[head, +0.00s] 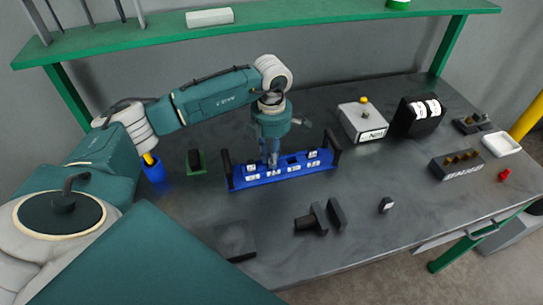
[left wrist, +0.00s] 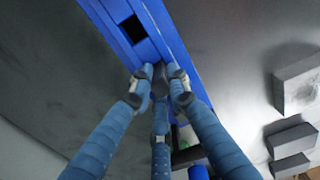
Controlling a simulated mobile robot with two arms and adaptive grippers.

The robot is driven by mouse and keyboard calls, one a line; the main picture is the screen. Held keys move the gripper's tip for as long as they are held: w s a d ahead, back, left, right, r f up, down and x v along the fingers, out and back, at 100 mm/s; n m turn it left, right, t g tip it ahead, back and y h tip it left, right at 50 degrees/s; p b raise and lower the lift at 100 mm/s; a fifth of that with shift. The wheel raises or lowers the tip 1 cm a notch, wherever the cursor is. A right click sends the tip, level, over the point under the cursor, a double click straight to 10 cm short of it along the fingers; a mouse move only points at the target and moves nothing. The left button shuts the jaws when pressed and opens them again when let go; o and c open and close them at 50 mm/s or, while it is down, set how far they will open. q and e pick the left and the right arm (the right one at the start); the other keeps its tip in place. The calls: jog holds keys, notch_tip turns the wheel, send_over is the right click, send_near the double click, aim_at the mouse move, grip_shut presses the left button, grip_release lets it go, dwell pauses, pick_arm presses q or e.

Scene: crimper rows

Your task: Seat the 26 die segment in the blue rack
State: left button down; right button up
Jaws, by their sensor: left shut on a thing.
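The blue rack (head: 285,178) stands on the table with dark upright ends and white labels along its front. Several small dark segments sit in it. My left gripper (head: 272,165) points down over the rack's middle, its fingertips at the rack's top. In the left wrist view my left gripper (left wrist: 160,74) is shut on a small dark segment (left wrist: 160,82), mostly hidden by the fingers. Its number cannot be read, nor can I tell how deep it sits. A dark open slot (left wrist: 133,28) shows in the rack beside the fingers. My right gripper is not in view.
A small labelled dark block (head: 386,205) lies on the table at right. Dark tool parts (head: 313,220) lie in front of the rack. A white-grey box (head: 362,122) and a black holder (head: 418,116) stand behind right. A green shelf (head: 290,27) runs above the back.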

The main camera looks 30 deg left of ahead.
pick_arm(q)
jog(key=shift+f, duration=0.3)
jog(key=c, duration=1.6)
grip_release()
notch_tip(320, 180, up, 12)
jog(key=shift+r, duration=0.1)
